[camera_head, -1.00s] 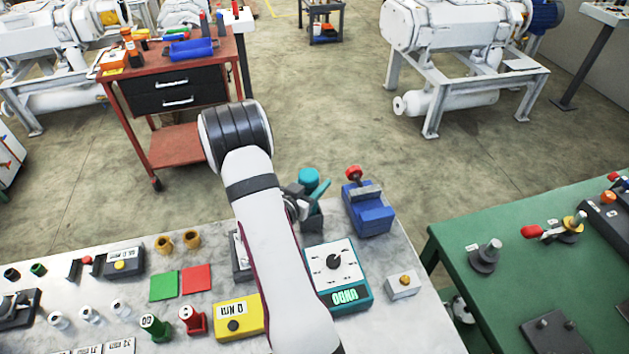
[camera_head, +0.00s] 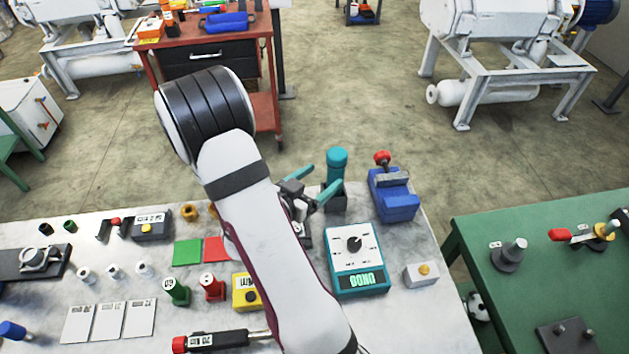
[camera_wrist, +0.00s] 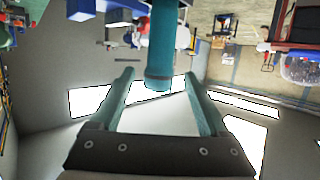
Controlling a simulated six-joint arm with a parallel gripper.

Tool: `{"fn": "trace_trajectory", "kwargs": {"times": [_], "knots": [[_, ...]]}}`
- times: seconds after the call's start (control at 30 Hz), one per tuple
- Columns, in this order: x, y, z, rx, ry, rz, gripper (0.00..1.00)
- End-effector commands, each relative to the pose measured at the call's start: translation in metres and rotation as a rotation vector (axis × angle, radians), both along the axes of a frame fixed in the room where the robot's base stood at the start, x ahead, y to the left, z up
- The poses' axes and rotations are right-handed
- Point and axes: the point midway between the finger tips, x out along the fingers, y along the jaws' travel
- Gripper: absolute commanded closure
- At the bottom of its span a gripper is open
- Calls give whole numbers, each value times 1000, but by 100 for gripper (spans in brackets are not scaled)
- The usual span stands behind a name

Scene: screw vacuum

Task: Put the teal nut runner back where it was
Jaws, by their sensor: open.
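The teal nut runner (camera_head: 337,168) stands upright in a dark holder (camera_head: 335,198) at the back edge of the workbench. Its lower end is hidden inside the holder. My gripper (camera_head: 326,177) is open, with its two teal fingers spread on either side of the runner, coming from the left. In the wrist view the runner (camera_wrist: 160,50) shows between the fingertips (camera_wrist: 159,74), with a visible gap on both sides. The gripper's hold is off it.
A blue device with a red knob (camera_head: 394,197) stands close right of the holder. A teal-framed meter (camera_head: 358,262) sits in front. Red (camera_head: 214,249) and green (camera_head: 186,252) squares and several small tools lie left. A green table (camera_head: 520,280) is at the right.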

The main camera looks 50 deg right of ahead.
Motion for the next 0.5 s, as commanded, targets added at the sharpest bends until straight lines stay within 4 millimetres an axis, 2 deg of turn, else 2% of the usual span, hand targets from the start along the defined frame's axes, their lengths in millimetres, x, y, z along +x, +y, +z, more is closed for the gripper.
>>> {"fn": "trace_trajectory", "kwargs": {"times": [0.1,0.33,0.37,0.43,0.47,0.5], "knots": [[1,16,5,-1,-1,3,21],[4,24,6,19,-20,11,21],[10,27,5,47,-46,28,21],[40,45,2,184,-155,115,21],[59,61,2,272,-208,178,21],[85,90,5,411,-269,285,21]]}}
